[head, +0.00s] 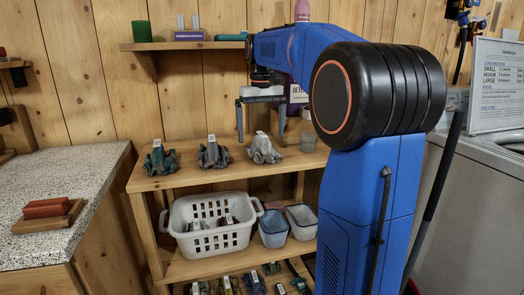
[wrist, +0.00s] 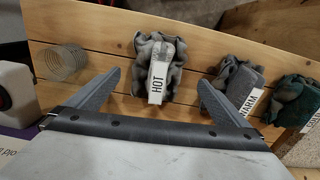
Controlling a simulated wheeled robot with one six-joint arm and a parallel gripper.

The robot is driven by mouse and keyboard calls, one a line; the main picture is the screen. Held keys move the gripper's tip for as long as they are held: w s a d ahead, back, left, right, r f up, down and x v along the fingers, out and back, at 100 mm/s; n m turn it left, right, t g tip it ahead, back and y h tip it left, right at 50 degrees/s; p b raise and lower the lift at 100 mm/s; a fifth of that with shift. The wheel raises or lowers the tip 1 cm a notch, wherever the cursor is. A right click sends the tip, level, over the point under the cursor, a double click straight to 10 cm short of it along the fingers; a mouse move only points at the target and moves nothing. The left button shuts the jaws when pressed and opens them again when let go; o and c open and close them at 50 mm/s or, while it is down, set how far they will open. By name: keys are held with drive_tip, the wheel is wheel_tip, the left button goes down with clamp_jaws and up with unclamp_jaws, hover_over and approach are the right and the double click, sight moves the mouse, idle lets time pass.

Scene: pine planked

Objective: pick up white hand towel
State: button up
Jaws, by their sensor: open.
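A crumpled, whitish-grey towel (head: 264,150) lies at the right of a row of three on the upper shelf of the wooden rack. In the wrist view this towel (wrist: 170,52) carries a white tag reading HOT and sits ahead of the jaws, near their midline. My gripper (head: 261,128) hangs above it, with nothing held. In the wrist view my gripper (wrist: 159,82) is open, one finger to each side of the tag's lower end. The fingers appear apart from the towel. My arm hides part of the shelf's right end.
A grey towel (head: 213,153) and a teal towel (head: 160,158) lie to the left. A clear ribbed jar (wrist: 66,62) and a white-and-purple container (wrist: 17,88) stand on the other side. A white basket (head: 212,240) and bins (head: 273,229) fill the shelf below.

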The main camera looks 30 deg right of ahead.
sight(262, 144)
wheel_tip(262, 144, down, 5)
drive_tip(key=shift+d+r, duration=0.1)
drive_tip(key=shift+d, duration=0.05)
drive_tip(key=shift+c, duration=0.3)
drive_tip(key=c, duration=1.1)
